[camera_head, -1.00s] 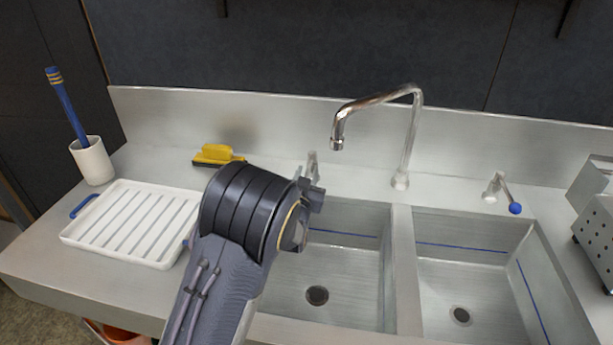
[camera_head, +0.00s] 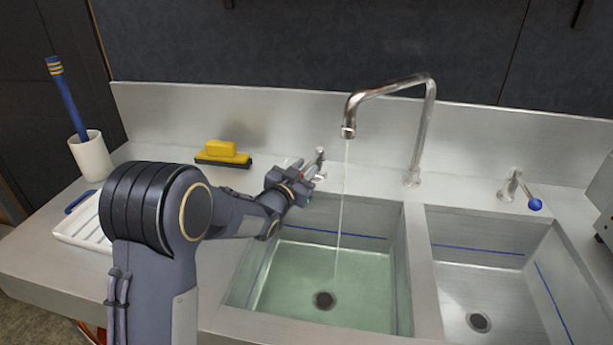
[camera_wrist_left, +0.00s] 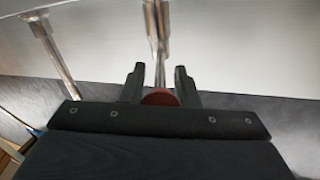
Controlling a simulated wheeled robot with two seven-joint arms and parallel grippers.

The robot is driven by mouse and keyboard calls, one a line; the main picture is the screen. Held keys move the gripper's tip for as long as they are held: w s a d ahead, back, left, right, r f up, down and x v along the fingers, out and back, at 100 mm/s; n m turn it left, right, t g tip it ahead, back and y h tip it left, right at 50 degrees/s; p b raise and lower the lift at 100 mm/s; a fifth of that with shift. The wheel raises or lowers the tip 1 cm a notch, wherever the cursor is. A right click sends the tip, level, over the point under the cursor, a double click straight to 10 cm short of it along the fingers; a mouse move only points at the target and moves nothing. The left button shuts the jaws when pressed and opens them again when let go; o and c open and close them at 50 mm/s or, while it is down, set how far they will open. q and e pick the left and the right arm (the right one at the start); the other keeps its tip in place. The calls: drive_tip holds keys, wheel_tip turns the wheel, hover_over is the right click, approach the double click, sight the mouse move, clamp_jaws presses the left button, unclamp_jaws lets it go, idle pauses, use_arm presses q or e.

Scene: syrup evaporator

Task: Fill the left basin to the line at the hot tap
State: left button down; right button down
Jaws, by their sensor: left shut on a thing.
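My left gripper (camera_head: 300,187) is shut on the hot tap's lever behind the left basin. The lever's red end (camera_wrist_left: 160,97) shows between the fingers in the left wrist view. The hot tap's metal body (camera_head: 319,160) stands just beyond the gripper in the head view. A thin stream of water (camera_head: 341,210) falls from the tall spout (camera_head: 349,130) into the left basin (camera_head: 404,290). Greenish water (camera_head: 290,280) covers its floor and drain. The blue line (camera_head: 335,233) on the back wall appears just above the water surface. My right gripper is not in view.
The cold tap with a blue knob (camera_head: 535,204) stands behind the right basin (camera_head: 500,275), which looks dry.

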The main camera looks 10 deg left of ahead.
use_arm(q)
drive_tip(key=c, duration=1.1)
unclamp_jaws()
drive_tip(key=b+v, duration=0.1)
drive_tip(key=v, duration=0.7)
drive_tip(key=shift+r, duration=0.1)
drive_tip(key=shift+w, duration=0.1)
